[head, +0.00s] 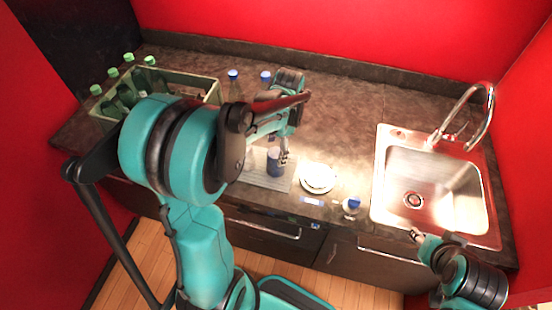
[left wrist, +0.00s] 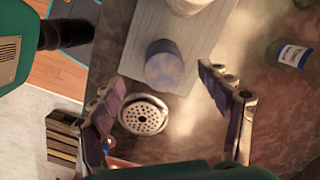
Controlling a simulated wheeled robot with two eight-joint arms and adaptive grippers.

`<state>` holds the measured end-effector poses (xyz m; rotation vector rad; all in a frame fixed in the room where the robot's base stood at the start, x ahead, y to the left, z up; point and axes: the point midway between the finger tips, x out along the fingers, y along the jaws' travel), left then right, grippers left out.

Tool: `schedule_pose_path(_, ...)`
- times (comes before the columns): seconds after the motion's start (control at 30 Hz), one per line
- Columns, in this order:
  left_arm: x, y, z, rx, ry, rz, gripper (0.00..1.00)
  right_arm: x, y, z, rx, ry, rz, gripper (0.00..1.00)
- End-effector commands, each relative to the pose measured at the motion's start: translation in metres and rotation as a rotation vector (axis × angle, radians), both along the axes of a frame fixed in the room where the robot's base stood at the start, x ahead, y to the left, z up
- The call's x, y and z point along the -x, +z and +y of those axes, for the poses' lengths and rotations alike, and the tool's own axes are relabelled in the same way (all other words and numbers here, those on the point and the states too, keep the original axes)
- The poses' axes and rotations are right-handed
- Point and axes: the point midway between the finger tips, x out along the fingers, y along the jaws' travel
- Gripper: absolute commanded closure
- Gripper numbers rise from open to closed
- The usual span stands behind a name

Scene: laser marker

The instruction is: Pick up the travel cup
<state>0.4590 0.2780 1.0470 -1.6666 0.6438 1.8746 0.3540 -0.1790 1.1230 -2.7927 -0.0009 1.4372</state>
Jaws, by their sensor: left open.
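A dark blue cylindrical cup (head: 274,162), which I take to be the travel cup, stands on a light ribbed mat (head: 250,178) on the counter. In the left wrist view a grey-blue cup (left wrist: 163,68) shows from above, near the end of the mat (left wrist: 135,60). My left gripper (head: 285,153) is beside the cup in the head view and partly overlaps it. In the left wrist view its fingers (left wrist: 168,105) are spread wide, with nothing gripped. My right gripper (head: 416,235) is at the lower right, by the sink's front edge; its jaw opening is unclear.
A round perforated metal disc (left wrist: 144,115) lies between the left fingers in the wrist view. White dishes (head: 318,178) and a blue-capped container (head: 351,206) stand right of the mat. A bottle crate (head: 205,88), blue-capped bottles (head: 234,84) and a sink (head: 430,185) are around.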

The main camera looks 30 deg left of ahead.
Motion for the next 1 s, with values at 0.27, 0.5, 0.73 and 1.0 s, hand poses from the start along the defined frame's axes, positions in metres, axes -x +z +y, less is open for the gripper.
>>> schedule_pose_path(0.27, 0.001, -0.034, 0.004, 0.001, -0.004, 0.007, 0.23, 0.0, -0.01, 0.0, 0.0, 0.0, 0.0, 0.6)
schedule_pose_path(0.5, -0.001, -0.07, 0.007, 0.001, -0.003, 0.006, 0.23, 0.0, -0.022, 0.0, 0.0, 0.0, 0.0, 0.6)
schedule_pose_path(0.73, 0.001, -0.078, 0.007, 0.001, -0.005, 0.005, 0.23, 0.0, -0.023, 0.0, 0.0, 0.0, 0.0, 0.6)
schedule_pose_path(1.0, 0.001, -0.077, 0.007, 0.001, -0.004, 0.005, 0.63, 0.0, -0.023, 0.0, 0.0, 0.0, 0.0, 0.6)
